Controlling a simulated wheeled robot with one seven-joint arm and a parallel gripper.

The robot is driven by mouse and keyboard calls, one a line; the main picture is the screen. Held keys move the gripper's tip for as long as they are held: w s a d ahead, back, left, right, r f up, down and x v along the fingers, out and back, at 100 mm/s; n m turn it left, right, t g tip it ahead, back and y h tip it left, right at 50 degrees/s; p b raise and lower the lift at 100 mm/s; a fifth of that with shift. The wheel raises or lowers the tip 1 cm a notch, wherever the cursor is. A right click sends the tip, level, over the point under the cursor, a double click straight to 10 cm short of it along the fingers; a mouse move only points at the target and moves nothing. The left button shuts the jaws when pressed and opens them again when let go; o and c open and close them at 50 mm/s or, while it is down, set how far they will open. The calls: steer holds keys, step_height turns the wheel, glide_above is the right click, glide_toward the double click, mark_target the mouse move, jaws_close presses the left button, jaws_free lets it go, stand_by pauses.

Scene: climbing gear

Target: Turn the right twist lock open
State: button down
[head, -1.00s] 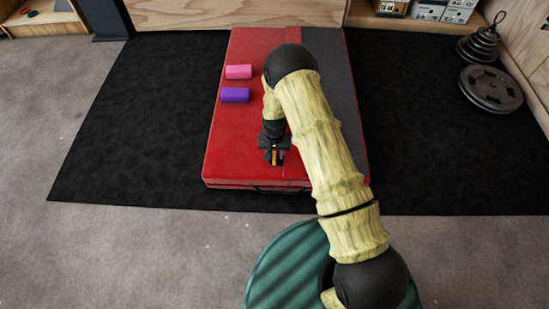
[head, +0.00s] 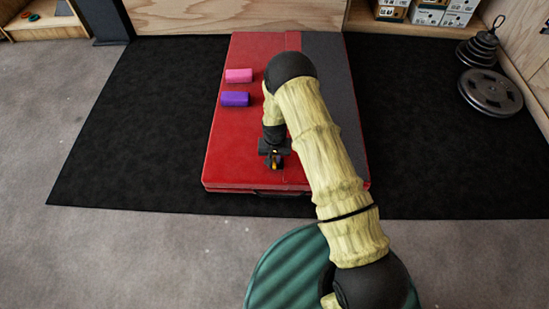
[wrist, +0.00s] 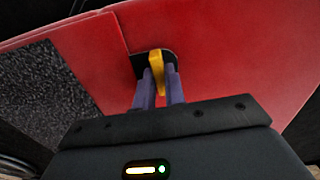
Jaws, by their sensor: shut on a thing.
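A twist lock with a yellow tab (wrist: 156,62) on a black plate (wrist: 172,58) shows on the red pad (head: 225,145). My gripper (wrist: 159,92) has its two purple fingers closed around the yellow tab, one on each side. In the head view my gripper (head: 274,164) is low over the front part of the pad, with a bit of yellow showing at its tips. The fingers and my arm hide part of the lock, so its exact angle is hard to tell. No second twist lock is visible.
A black mat (head: 130,130) surrounds the pad. Weight plates (head: 490,92) lie at the far right. Boxes (head: 427,14) stand on a shelf at the back.

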steer(key=shift+r, duration=0.1)
steer(key=n+p, duration=0.3)
steer(key=shift+r+n+p, duration=0.1)
steer(key=shift+n+p, duration=0.2)
steer(key=shift+p, duration=0.05)
steer(key=n+p, duration=0.3)
steer(key=n, duration=0.1)
steer(key=n+p, duration=0.1)
steer(key=n, duration=0.4)
steer(key=shift+p, duration=0.4)
steer(key=n+p, duration=0.1)
steer(key=n, duration=0.4)
steer(key=shift+f, duration=0.2)
steer(key=c, duration=1.5)
jaws_free()
steer(key=shift+o, duration=0.2)
